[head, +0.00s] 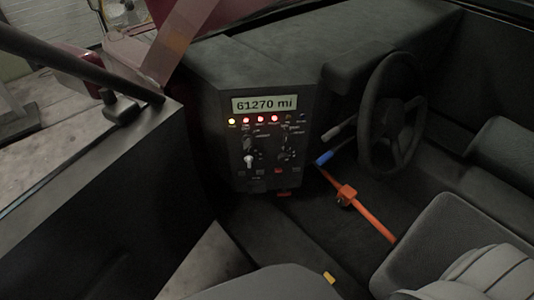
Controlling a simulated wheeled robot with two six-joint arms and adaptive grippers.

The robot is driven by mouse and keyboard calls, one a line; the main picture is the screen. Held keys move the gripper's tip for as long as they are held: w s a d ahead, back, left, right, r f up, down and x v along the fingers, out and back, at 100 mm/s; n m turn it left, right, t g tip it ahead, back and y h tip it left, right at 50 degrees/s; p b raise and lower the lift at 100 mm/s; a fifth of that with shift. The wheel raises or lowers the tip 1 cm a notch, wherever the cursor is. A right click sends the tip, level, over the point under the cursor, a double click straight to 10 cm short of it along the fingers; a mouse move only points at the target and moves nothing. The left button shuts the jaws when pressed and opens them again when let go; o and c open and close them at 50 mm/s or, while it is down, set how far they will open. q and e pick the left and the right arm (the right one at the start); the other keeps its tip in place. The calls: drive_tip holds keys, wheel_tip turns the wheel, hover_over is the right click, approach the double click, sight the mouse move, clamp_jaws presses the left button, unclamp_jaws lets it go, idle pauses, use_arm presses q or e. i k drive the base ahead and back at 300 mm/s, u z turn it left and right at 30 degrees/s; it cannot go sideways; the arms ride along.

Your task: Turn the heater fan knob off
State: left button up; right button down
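The dark control panel (268,150) stands upright near the middle of the head view, below a display reading 61270 mi (264,103). Several small knobs and switches sit on its lower face. One knob with a pale, whitish handle (249,161) stands out at the left. Dark knobs are hard to make out beside it. The labels are too small to read, so I cannot tell which is the heater fan knob or how it is set. Neither of my grippers is in view, and nothing touches the panel.
Red and yellow lights (260,119) glow below the display. A steering wheel (391,112) is right of the panel. An orange bar (365,214) with a blue end slants across the floor. Seats (450,240) fill the lower right. A dark door (90,190) stands at left.

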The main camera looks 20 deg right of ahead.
sight(283, 158)
drive_tip(key=z, duration=2.65)
drive_tip(key=k, duration=0.55)
drive_tip(key=u, duration=0.2)
drive_tip(key=i, duration=0.15)
drive_tip(key=u, duration=0.05)
